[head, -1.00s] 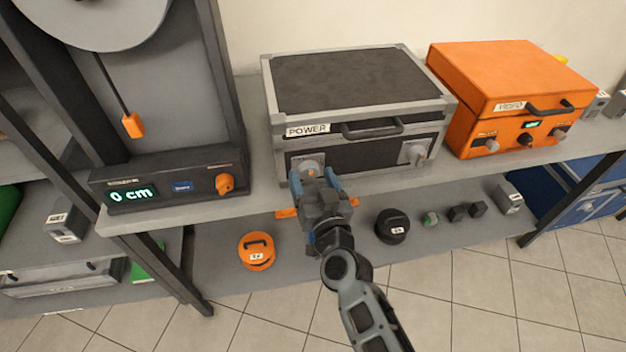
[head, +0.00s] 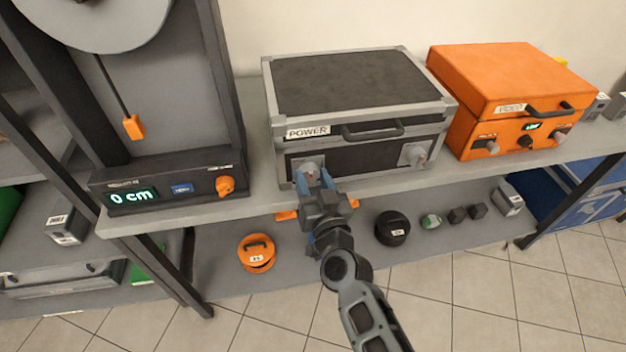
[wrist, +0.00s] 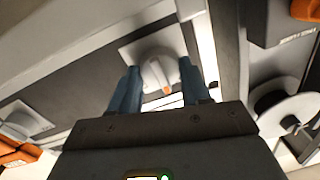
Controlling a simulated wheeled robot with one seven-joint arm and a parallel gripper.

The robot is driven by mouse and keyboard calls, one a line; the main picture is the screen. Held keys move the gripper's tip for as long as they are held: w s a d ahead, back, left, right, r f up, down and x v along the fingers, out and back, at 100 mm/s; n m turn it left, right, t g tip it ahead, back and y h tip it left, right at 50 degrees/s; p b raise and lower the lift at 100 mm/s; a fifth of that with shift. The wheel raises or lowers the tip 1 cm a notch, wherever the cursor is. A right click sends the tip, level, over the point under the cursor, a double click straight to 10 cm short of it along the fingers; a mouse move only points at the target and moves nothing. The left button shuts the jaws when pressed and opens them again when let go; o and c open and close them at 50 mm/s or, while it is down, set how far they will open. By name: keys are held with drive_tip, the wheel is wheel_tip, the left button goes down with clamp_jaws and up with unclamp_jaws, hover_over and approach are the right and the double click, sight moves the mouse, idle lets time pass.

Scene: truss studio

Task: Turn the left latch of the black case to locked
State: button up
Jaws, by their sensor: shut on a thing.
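The black case (head: 355,85) with grey edges and a POWER label stands closed on the shelf. Its left latch (head: 309,167) is a grey knob on a light plate at the left of the front. The left latch also shows in the wrist view (wrist: 157,73), with an orange mark at its near end. My gripper (head: 313,180) is at the left latch, its blue fingers on both sides of the knob. In the wrist view my gripper (wrist: 158,85) is shut on it. The right latch (head: 416,155) stands free at the right of the front.
An orange case (head: 510,95) stands to the right on the same shelf. A dark unit with a "0 cm" display (head: 132,196) stands to the left. The lower shelf (head: 320,275) holds an orange weight (head: 256,253), a black weight (head: 391,227) and several small things.

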drive_tip(key=shift+m, duration=0.3)
drive_tip(key=m+b, duration=0.1)
drive_tip(key=m, duration=0.2)
drive_tip(key=shift+f+m, duration=0.15)
drive_tip(key=shift+m, duration=0.25)
drive_tip(key=m+b, duration=0.1)
drive_tip(key=m, duration=0.3)
drive_tip(key=shift+m+t, duration=0.3)
drive_tip(key=m+b, duration=0.1)
drive_tip(key=m, duration=0.3)
drive_tip(key=shift+m, duration=0.4)
drive_tip(key=shift+f+m+h+b, duration=0.1)
drive_tip(key=shift+m+h+b, duration=0.3)
drive_tip(key=shift+m, duration=2.1)
drive_tip(key=o, duration=1)
drive_tip(key=shift+o, duration=0.2)
